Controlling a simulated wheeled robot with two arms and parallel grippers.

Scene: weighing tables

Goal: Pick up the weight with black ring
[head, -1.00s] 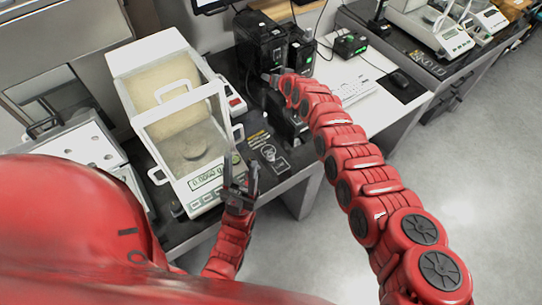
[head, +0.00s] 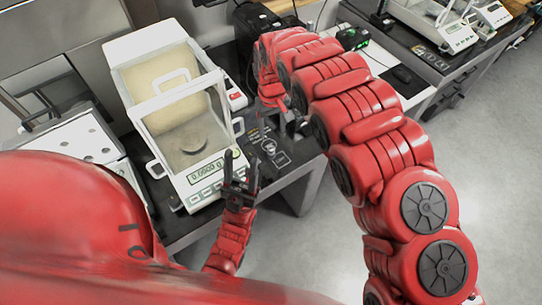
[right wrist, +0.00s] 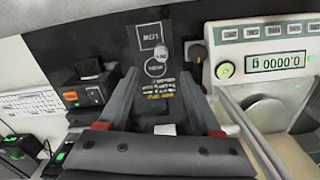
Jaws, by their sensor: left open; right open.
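In the right wrist view a small round silver weight (right wrist: 163,51) stands on the dark table mat, beyond the fingertips. My left gripper (head: 242,168) is open and empty, in front of the balance's right front corner.
A glass-cased balance (head: 207,168) stands left of the mat; its display (right wrist: 277,61) reads zeros. A black box with an orange button (right wrist: 88,92) and a keyboard (right wrist: 30,103) lie left in the right wrist view. Another balance (head: 452,28) stands far right.

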